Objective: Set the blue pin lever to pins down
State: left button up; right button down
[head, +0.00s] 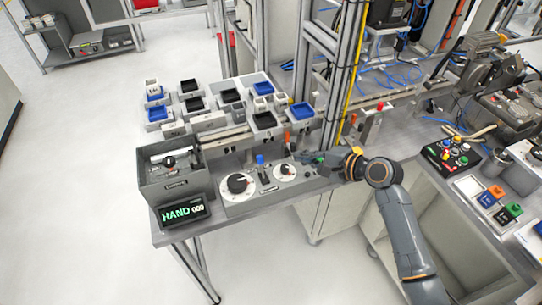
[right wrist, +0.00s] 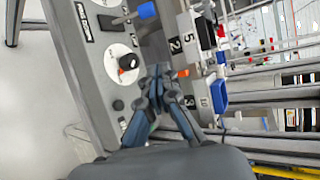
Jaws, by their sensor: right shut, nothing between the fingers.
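The blue pin lever (head: 260,160) stands up from the grey control panel (head: 235,210), between two white dials. In the right wrist view the blue lever (right wrist: 147,11) is at the top edge, with its stem running to the left. My right gripper (head: 312,157) is over the right end of the panel, to the right of the lever and apart from it. In the right wrist view its fingertips (right wrist: 158,73) are together with nothing between them. My left gripper is in no view.
A left dial (head: 238,184) and right dial (head: 285,171) with black knobs flank the lever. An orange-tipped part (right wrist: 183,73) is close to my fingertips. Bins with blue and black insides (head: 264,121) stand behind. A display (head: 183,212) reads HAND 000.

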aim_at(261, 166)
jog(key=shift+w+a+f, duration=0.2)
jog(key=shift+w+a, duration=0.15)
jog(key=shift+w, duration=0.05)
jog(key=p+x, duration=0.1)
jog(key=x, duration=0.7)
jog(key=shift+w+a+f, duration=0.15)
jog(key=shift+w+a, duration=0.1)
jog(key=shift+w, duration=0.05)
jog(key=s+p, duration=0.1)
jog(key=s+a+r+p, duration=0.1)
jog(key=p, duration=0.1)
jog(key=shift+s+a, duration=0.15)
jog(key=shift+a, duration=0.15)
jog(key=shift+s+a+r, duration=0.1)
jog(key=shift+s+a, duration=0.1)
jog(key=shift+s, duration=0.3)
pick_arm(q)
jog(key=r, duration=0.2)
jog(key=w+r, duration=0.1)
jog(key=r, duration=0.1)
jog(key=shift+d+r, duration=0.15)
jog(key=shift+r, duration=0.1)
pick_arm(e)
jog(key=shift+w, duration=0.1)
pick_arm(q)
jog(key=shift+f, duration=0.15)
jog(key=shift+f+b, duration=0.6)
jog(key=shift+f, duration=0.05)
pick_arm(e)
jog(key=shift+t, duration=0.3)
